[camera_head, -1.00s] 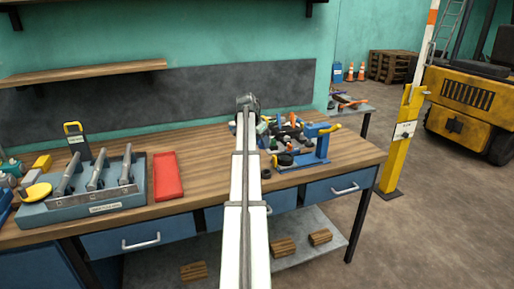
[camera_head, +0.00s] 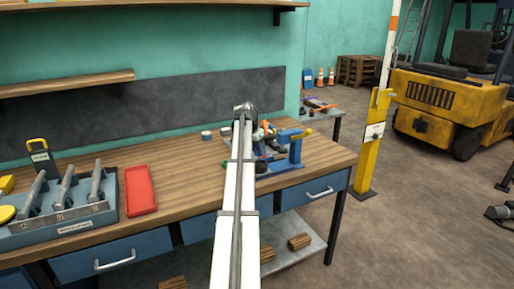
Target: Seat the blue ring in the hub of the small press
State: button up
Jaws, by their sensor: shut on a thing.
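The small press (camera_head: 293,150) stands near the bench's right end. It has a blue upright, a yellow-tipped handle and a blue base, and my arm covers part of its left side. A dark round part, perhaps the hub, shows low on the base, too small to read clearly. My gripper (camera_head: 244,110) is at the far end of my white arm, above the bench, behind and left of the press in the picture. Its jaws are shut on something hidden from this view. I cannot make out the blue ring with certainty.
A small pale round object (camera_head: 207,136) lies on the bench left of my arm. Tools crowd the area around the press. A red tray (camera_head: 140,190) and a grey-blue tool holder (camera_head: 72,228) stand at left. Bare wood (camera_head: 185,170) lies between the red tray and my arm.

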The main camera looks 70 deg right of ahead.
aim_at(256, 154)
jog(key=shift+f, duration=2.3)
jog(key=shift+f, duration=0.35)
jog(key=o, duration=1.5)
jog(key=shift+r, duration=0.15)
notch_tip(256, 154, up, 8)
dwell(1.1)
dwell(0.4)
